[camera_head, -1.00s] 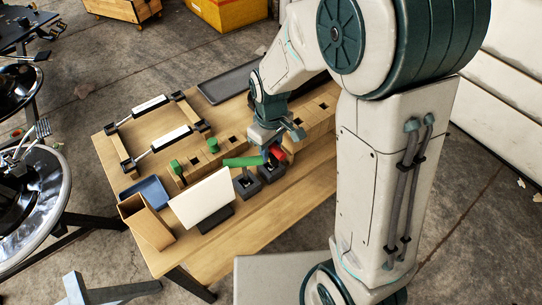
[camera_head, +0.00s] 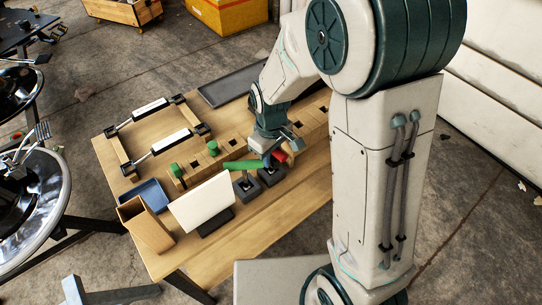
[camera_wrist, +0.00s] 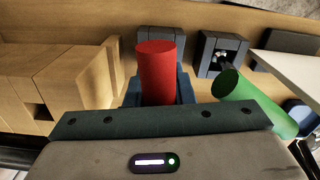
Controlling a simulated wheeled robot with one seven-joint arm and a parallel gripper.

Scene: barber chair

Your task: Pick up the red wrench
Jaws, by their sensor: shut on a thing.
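The red wrench shows only as a red cylindrical handle (camera_head: 281,156) at the right part of the workbench, partly hidden by my gripper. In the wrist view the red handle (camera_wrist: 156,70) stands up between the blue-grey fingers. My gripper (camera_head: 271,154) is shut on it, pointing down. The wrench's lower end is hidden, and I cannot tell whether it is clear of its holder.
A green handle (camera_head: 241,165) lies tilted just left of my gripper, close to it. Dark holders (camera_head: 246,186) stand in front. A white panel (camera_head: 202,203), a wooden box (camera_head: 148,226) and a blue tray (camera_head: 147,194) stand to the left. The wooden bench's front right is bare.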

